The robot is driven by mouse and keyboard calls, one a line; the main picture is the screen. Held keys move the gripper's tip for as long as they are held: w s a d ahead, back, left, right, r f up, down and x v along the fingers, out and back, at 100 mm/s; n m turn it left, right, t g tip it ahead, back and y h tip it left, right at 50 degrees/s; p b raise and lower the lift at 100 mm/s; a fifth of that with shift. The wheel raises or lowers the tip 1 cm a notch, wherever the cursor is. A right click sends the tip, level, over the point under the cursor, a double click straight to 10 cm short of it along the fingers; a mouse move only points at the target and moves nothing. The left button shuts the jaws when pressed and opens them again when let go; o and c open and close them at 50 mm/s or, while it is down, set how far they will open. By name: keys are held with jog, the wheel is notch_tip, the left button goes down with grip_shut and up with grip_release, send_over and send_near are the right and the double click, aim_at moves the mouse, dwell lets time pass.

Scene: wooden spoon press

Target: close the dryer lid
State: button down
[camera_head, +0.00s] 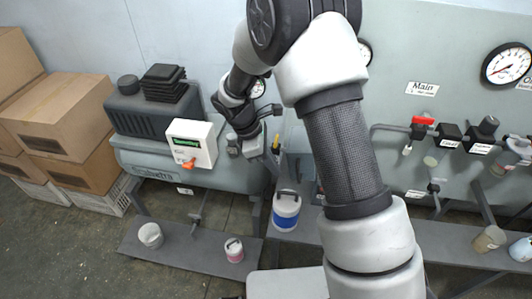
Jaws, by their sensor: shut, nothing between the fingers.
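My gripper (247,146) is small and partly dark in the picture, pointing down past the right end of the grey tank. It is shut, and I see nothing held in it. A white box (191,143) with a green display and an orange knob is on the tank's front, to the left of my gripper. No part is plainly recognisable as the dryer or its lid. My arm covers much of the middle, so what lies behind it is hidden. I cannot tell whether my gripper touches anything.
The grey tank (150,158) carries a dark ribbed motor block (163,112). Cardboard boxes (65,115) are stacked at the left. A blue-and-white container (286,210) and several small cups stand on a low grey shelf (185,243). Pipes, valves and a gauge (507,64) are at the right.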

jog(key=shift+s+d+r+p, duration=0.1)
jog(key=shift+d+p, duration=0.1)
jog(key=shift+d, duration=0.8)
jog(key=shift+s+d+r+p, duration=0.1)
jog(key=shift+d+p, duration=0.1)
jog(key=shift+d, duration=0.8)
jog(key=shift+r, duration=0.1)
